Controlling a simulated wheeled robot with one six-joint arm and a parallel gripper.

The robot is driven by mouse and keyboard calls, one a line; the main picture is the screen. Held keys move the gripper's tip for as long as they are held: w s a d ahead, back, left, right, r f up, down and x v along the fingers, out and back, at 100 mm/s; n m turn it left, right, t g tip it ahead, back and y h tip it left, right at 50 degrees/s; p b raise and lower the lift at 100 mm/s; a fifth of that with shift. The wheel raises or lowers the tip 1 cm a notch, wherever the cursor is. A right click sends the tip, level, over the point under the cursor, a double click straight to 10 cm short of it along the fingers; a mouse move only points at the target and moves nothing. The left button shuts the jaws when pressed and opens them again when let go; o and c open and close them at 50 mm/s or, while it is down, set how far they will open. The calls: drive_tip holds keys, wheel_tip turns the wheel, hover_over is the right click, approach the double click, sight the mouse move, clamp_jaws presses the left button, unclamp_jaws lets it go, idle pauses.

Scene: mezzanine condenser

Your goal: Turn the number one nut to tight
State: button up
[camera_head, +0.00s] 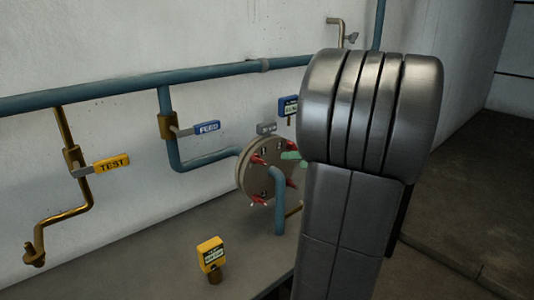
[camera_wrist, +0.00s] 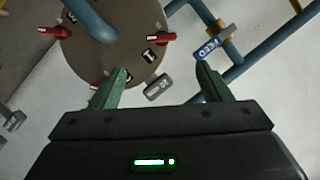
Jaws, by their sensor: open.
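The round flange plate (camera_head: 249,181) has several red winged nuts, one at its upper left (camera_head: 258,159) and one at its lower left (camera_head: 257,199). In the wrist view the plate (camera_wrist: 112,56) shows red nuts at the left (camera_wrist: 52,31), at the right (camera_wrist: 160,38) and one partly behind my left finger (camera_wrist: 97,85). In the head view my arm hides the plate's right side.
A grey tag (camera_wrist: 158,87) and a blue display (camera_wrist: 212,45) are close to the fingers. A blue pipe (camera_head: 279,205) comes out of the plate. FEED (camera_head: 207,127) and TEST (camera_head: 111,164) valve handles are to the left.

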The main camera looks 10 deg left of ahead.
sight(262, 162)
drive_tip(key=p+x, duration=0.2)
drive_tip(key=x, duration=1.1)
drive_tip(key=shift+a+f+p, duration=0.1)
drive_tip(key=shift+a+p, duration=0.15)
drive_tip(key=shift+p, duration=0.15)
drive_tip(key=shift+c, duration=0.2)
drive_tip(key=c, duration=0.9)
